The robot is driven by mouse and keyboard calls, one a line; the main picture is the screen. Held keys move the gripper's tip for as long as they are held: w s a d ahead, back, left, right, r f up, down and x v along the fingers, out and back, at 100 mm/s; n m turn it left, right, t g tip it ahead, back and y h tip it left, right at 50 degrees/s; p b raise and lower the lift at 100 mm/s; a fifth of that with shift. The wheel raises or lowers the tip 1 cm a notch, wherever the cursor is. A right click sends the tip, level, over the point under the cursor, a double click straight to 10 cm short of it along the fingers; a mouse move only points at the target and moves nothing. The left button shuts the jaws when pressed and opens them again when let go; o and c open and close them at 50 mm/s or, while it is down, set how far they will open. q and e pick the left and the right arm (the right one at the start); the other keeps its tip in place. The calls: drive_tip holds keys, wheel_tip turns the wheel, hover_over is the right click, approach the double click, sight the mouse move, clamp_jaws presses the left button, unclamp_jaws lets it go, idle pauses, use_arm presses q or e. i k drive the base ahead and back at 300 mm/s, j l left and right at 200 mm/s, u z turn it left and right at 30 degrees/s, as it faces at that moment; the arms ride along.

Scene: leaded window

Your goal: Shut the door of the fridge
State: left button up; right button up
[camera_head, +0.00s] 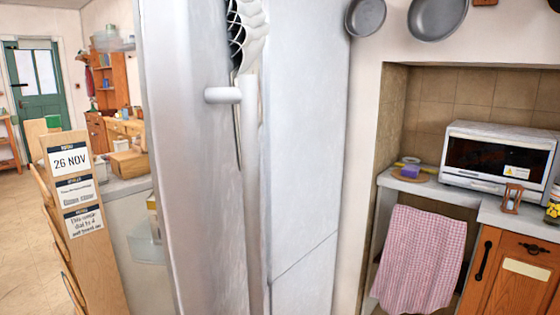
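The tall white fridge door (195,180) stands in the near middle of the head view. It appears open, seen at a steep angle. A short white handle (222,95) sticks out from its face. A clear bin (147,245) and part of a yellow item show past its left edge, apparently on its inner side. A large pale grey panel (305,150), with a seam low down, stands to the right of the door; I cannot tell whether it belongs to the fridge.
A wooden calendar board (80,210) stands close at the left. At the right are a counter with a white toaster oven (498,158) and a hanging checked towel (417,260). Open tiled floor (25,260) shows at the far left.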

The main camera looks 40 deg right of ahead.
sight(211, 212)
drive_tip(key=i+l+z, duration=0.1)
drive_tip(key=z, duration=0.3)
drive_tip(key=i+z, duration=0.2)
drive_tip(key=z, duration=0.2)
drive_tip(key=i+z, duration=0.2)
drive_tip(key=z, duration=0.2)
